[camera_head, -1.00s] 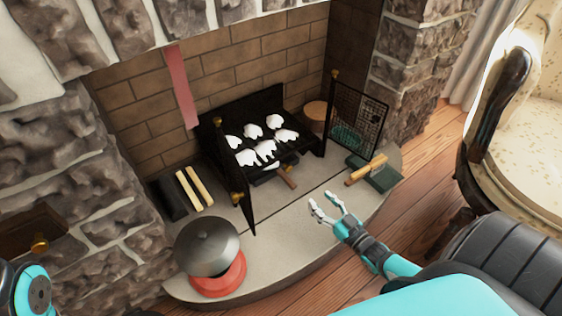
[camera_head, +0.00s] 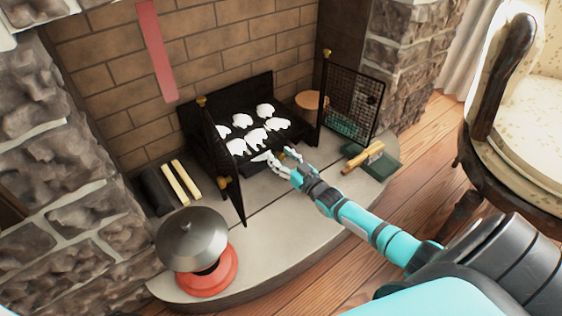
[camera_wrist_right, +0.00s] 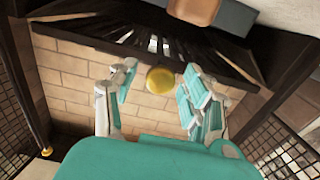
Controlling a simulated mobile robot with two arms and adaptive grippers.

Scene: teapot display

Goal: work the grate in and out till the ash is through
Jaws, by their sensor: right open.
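The black grate box (camera_head: 262,92) stands in the brick fireplace, with several white ash lumps (camera_head: 257,137) lying on top. Dark slats of the grate (camera_wrist_right: 205,45) show in the right wrist view, with pale bits between them. My right gripper (camera_head: 282,165) is at the front of the box, just below the lumps. In the right wrist view the right gripper (camera_wrist_right: 158,98) is open, its fingers on either side of a round yellow knob (camera_wrist_right: 160,80), with gaps visible. In the head view the fingers mostly hide the handle there. My left gripper is out of view.
Two open mesh doors flank the grate, the left (camera_head: 226,170) and the right (camera_head: 350,98). A grey-lidded pot (camera_head: 192,238) on a red base (camera_head: 213,275) stands front left. A green tray (camera_head: 383,162) with a wooden-handled brush (camera_head: 364,156) lies right.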

